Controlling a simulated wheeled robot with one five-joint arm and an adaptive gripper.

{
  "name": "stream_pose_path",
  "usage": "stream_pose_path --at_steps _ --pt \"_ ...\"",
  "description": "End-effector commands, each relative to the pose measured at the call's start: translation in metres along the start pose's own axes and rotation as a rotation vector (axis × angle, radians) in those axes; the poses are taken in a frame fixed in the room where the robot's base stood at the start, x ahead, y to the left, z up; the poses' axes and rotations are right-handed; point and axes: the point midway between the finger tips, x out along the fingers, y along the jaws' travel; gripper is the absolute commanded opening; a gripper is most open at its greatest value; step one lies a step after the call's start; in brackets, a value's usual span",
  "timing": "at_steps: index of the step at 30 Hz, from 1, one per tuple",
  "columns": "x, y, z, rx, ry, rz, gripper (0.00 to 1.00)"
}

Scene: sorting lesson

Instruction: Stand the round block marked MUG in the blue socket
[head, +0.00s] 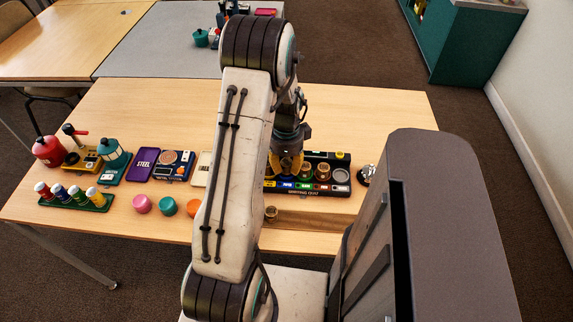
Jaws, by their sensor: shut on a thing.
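The dark sorting tray (310,191) lies on the table right of my arm. It has a row of round sockets with coloured labels along its front edge, among them a blue label (287,184). My gripper (289,172) points down over the left part of this row, near the blue label, and is shut on a round block. The block is mostly hidden by the fingers, and I cannot read its marking or tell whether it touches the socket. Wooden round blocks (306,171) show in sockets to the right. Another small round block (271,213) stands in front of the tray.
Left of my arm are a red canister (47,151), a teal lantern (112,154), a green rack of bottles (77,200), a purple STEEL card (144,163) and coloured pucks (166,206). A shiny metal object (367,174) stands right of the tray. The table's far right is clear.

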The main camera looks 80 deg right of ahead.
Motion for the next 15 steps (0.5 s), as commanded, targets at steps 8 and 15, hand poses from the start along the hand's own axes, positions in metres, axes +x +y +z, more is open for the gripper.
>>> stream_pose_path --at_steps 8,15 --pt "0.0052 0.0001 0.0 0.0 0.0 0.0 0.12" --pt "0.0094 0.0001 0.0 0.0 0.0 0.001 0.12"
